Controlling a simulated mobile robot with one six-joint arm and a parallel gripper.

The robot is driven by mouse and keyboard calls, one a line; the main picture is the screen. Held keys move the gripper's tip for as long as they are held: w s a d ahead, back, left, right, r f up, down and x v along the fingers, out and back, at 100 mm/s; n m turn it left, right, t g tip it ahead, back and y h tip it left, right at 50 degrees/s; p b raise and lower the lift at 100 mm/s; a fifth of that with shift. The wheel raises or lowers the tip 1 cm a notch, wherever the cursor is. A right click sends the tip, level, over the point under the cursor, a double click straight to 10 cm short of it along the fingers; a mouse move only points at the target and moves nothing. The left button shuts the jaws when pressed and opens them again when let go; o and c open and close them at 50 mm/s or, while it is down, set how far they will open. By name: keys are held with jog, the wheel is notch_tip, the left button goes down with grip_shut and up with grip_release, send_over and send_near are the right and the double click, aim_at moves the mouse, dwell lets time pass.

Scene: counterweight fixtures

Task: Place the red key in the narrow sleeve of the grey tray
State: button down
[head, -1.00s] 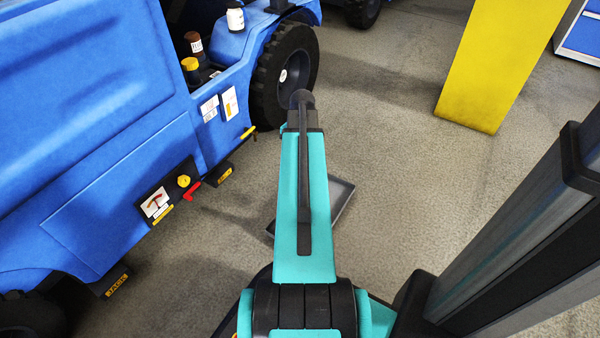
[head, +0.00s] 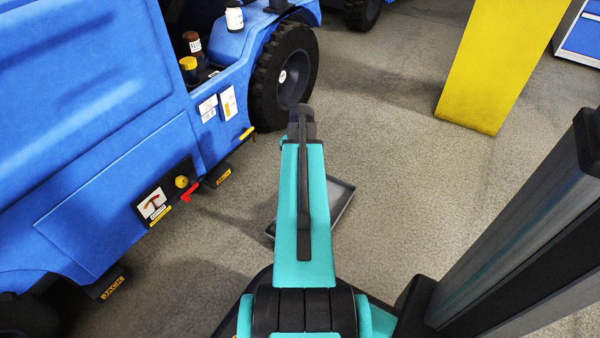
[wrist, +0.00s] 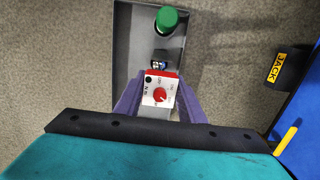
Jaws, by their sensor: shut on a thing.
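The grey tray (head: 343,198) lies on the floor, partly hidden behind my arm in the head view. In the wrist view the grey tray (wrist: 124,45) lies under my gripper, with a green cylinder (wrist: 167,21) and a small dark fitting inside. My gripper (wrist: 160,93) is shut on a small block with a red edge and a white face bearing a red dial (wrist: 160,95). I cannot tell if this block is the red key. A red L-shaped piece (head: 189,192) shows by the blue vehicle. The narrow sleeve is not clearly visible.
A blue vehicle (head: 90,120) with a black wheel (head: 285,75) fills the left side. A yellow JACK label (wrist: 264,69) shows at right in the wrist view. A yellow pillar (head: 495,65) stands at the back right. Grey floor is open between them.

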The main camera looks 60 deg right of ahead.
jog(key=shift+f, duration=0.45)
jog(key=c, duration=1.2)
grip_release()
jog(key=shift+r, duration=0.15)
jog(key=shift+r, duration=0.45)
jog(key=r+p, duration=0.1)
jog(key=r, duration=0.3)
jog(key=r+p, duration=0.2)
jog(key=r, duration=0.2)
jog(key=d+r+p, duration=0.1)
jog(key=r+p, duration=0.1)
jog(key=r, duration=0.2)
